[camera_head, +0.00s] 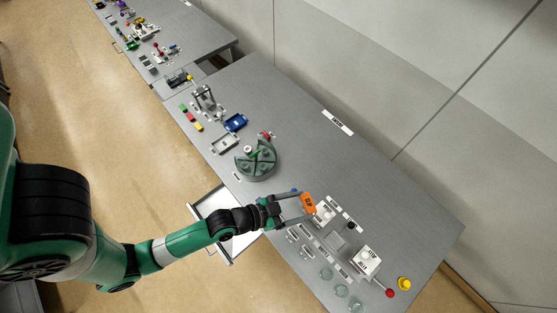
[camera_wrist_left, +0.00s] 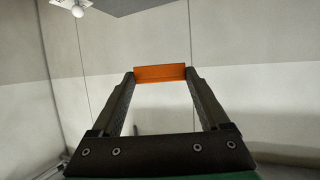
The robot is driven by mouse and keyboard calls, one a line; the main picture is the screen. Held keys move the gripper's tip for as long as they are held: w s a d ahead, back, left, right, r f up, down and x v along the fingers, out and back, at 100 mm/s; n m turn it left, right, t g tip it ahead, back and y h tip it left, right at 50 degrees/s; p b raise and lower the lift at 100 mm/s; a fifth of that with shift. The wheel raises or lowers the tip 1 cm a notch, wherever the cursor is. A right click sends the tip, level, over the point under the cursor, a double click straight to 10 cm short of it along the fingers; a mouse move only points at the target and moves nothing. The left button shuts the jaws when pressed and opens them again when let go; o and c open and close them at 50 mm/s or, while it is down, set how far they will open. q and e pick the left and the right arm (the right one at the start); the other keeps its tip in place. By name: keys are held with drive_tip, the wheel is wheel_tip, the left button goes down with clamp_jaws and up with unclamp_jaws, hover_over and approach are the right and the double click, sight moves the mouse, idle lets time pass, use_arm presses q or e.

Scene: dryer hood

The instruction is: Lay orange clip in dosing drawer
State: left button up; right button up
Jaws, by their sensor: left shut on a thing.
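My left gripper (camera_head: 296,203) is shut on the orange clip (camera_head: 308,203), above the bench near the white box with a label. In the left wrist view, the orange clip (camera_wrist_left: 160,73) spans between the two fingertips of the gripper (camera_wrist_left: 160,76). The drawer (camera_head: 205,208) is pulled out from the front of the bench, with a white inside. My left forearm lies over it and hides much of it. My right gripper does not show.
The grey bench (camera_head: 300,125) carries a round green sectioned tray (camera_head: 256,163), a blue tray (camera_head: 236,122), a white STOP box (camera_head: 366,260), a red knob (camera_head: 390,293), a yellow button (camera_head: 404,284) and clear glasses (camera_head: 341,291). The bench's back strip is mostly free.

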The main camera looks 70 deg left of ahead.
use_arm(q)
drive_tip(key=shift+s+d+m+h+b, duration=0.15)
drive_tip(key=shift+d+m+h+b, duration=0.15)
drive_tip(key=shift+b, duration=0.05)
drive_tip(key=s+a+f+n+y+b, duration=0.1)
drive_tip(key=a+f+n+y+b, duration=0.1)
drive_tip(key=a+b, duration=0.6)
drive_tip(key=s+a+f+n+y+b, duration=0.2)
drive_tip(key=a+f+b, duration=0.3)
drive_tip(key=a+b, duration=0.4)
drive_tip(key=shift+s+a+f+n+g+y, duration=0.15)
drive_tip(key=shift+s+n+g+y, duration=0.2)
drive_tip(key=shift+y, duration=0.45)
wheel_tip(320, 180, down, 23)
drive_tip(key=b, duration=1.6)
drive_tip(key=shift+f+b, duration=0.15)
drive_tip(key=shift+b, duration=0.25)
drive_tip(key=shift+f+b, duration=1.05)
drive_tip(key=shift+f, duration=1.2)
drive_tip(key=shift+r, duration=0.1)
